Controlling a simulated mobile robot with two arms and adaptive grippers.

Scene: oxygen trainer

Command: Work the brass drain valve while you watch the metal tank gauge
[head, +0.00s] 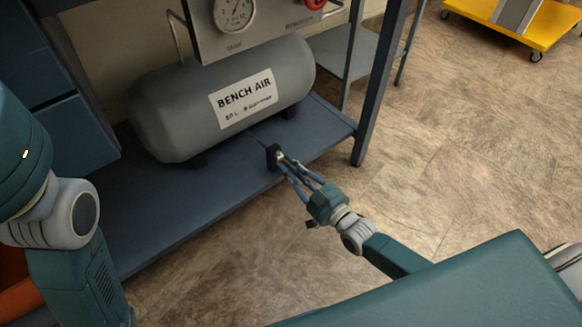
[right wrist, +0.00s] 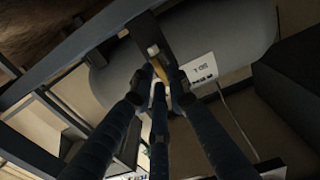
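The grey metal tank (head: 165,115), labelled BENCH AIR, lies on a blue shelf. Its round white gauge (head: 236,14) sits on the panel above, partly cut off by the top edge; its reading is too small to tell. My right gripper (head: 281,160) is at the shelf's front edge, its fingertips at a small dark bracket (head: 272,157). In the right wrist view the brass drain valve (right wrist: 160,71) shows between the fingertips, which close in around it. The fingers hide part of the valve. My left arm shows at the left, but its gripper is out of view.
The blue shelf (head: 190,215) has a post (head: 378,85) at its right front corner. A red knob (head: 314,3) is on the panel. A yellow wheeled cart (head: 550,30) stands at the top right. The tiled floor right of the shelf is clear.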

